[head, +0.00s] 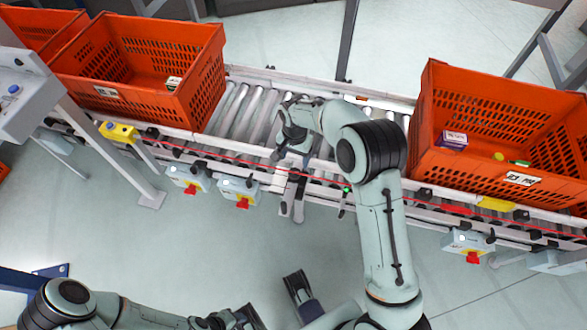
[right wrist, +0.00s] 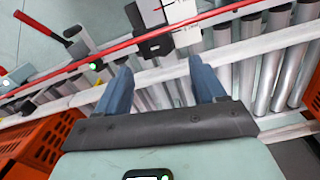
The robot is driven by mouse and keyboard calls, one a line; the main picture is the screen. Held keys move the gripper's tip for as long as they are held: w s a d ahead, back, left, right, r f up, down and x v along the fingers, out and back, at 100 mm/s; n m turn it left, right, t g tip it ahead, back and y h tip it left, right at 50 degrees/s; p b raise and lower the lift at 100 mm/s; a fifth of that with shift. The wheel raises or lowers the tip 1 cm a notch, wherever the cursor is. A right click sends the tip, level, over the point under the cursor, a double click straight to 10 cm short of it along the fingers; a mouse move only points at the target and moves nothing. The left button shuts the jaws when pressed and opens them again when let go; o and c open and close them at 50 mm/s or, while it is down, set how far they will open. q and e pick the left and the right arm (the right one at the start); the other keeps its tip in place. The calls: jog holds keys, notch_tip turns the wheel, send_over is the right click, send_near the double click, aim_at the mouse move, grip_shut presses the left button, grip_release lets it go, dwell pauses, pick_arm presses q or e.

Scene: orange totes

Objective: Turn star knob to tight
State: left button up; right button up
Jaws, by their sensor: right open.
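My right gripper (head: 289,158) is over the near rail of the roller conveyor, beside a grey bracket (head: 298,200) that hangs from the rail. In the right wrist view its two blue fingers (right wrist: 160,72) are spread, with nothing between them. Beyond the fingertips is the pale bracket with a dark part (right wrist: 155,44); I cannot tell whether this is the star knob. No star shape or tight mark is readable. My left gripper (head: 238,319) is low at the bottom edge of the head view, partly cut off, and its jaws are unclear.
Orange totes stand on the conveyor at left (head: 150,85) and right (head: 500,130); the right one holds small packages. A red cord (right wrist: 50,80) runs along the near rail by a green light (head: 347,189). Boxes with red knobs (head: 240,193) hang below.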

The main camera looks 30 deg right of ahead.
aim_at(294, 172)
notch_tip(294, 172, down, 9)
jog(key=shift+w+r+b, duration=0.1)
jog(key=shift+b, duration=0.5)
jog(key=c, duration=1.1)
